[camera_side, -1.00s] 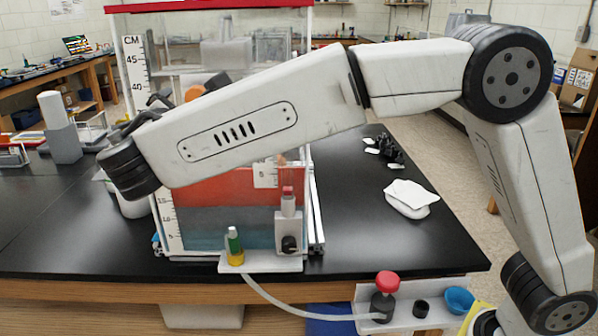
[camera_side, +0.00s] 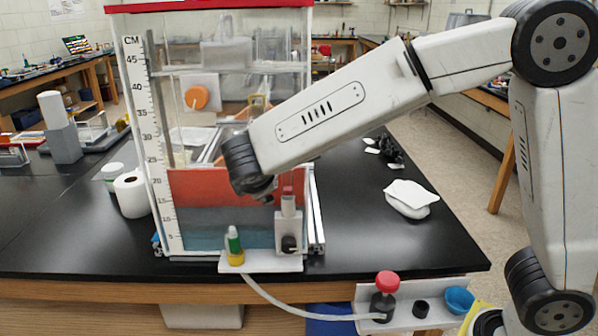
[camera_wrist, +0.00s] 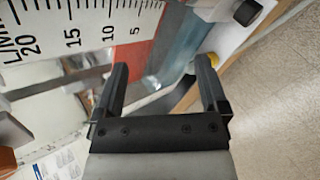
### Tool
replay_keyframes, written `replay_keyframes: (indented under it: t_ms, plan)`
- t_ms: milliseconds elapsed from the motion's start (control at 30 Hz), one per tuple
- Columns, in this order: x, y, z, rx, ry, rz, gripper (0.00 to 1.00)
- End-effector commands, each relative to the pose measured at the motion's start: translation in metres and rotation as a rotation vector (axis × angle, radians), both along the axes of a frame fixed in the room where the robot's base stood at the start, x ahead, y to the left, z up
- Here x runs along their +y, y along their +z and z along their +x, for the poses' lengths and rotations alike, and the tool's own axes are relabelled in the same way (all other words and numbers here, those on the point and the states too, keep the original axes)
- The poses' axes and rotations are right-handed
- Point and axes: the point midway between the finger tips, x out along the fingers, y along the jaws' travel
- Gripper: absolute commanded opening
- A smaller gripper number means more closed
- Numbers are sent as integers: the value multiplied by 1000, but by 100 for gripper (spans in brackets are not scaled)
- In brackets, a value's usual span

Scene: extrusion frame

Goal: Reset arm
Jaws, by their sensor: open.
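My gripper (camera_wrist: 160,85) shows in the wrist view with its two dark fingers spread apart and nothing between them. In the side view my arm's wrist end is in front of the clear tank (camera_side: 292,45), over its red layer; the fingers themselves are hard to make out there. The tank has a red top edge, a CM scale (camera_side: 146,130) on its left, and red (camera_side: 200,188) and blue-grey (camera_side: 205,230) layers low down. In the wrist view the scale (camera_wrist: 75,20) and the coloured layers lie beyond the fingers.
A hose runs to a red-topped bottle (camera_side: 386,295) at lower right. A paper roll (camera_side: 131,195) stands left of the tank. The black table right of it is mostly clear.

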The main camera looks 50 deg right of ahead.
Motion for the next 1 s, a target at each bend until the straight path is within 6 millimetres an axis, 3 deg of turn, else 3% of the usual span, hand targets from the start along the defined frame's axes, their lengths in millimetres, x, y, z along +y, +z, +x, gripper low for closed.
replay_keyframes:
  t_ms: [200, 500, 800, 1000]
  plan:
    - [-31, -54, -45, 44, -194, 349, 93]
    - [-64, -107, -106, 90, -528, 671, 93]
    - [-85, -141, -160, 14, -904, 958, 93]
    - [-91, -149, -175, -39, -1037, 1041, 93]
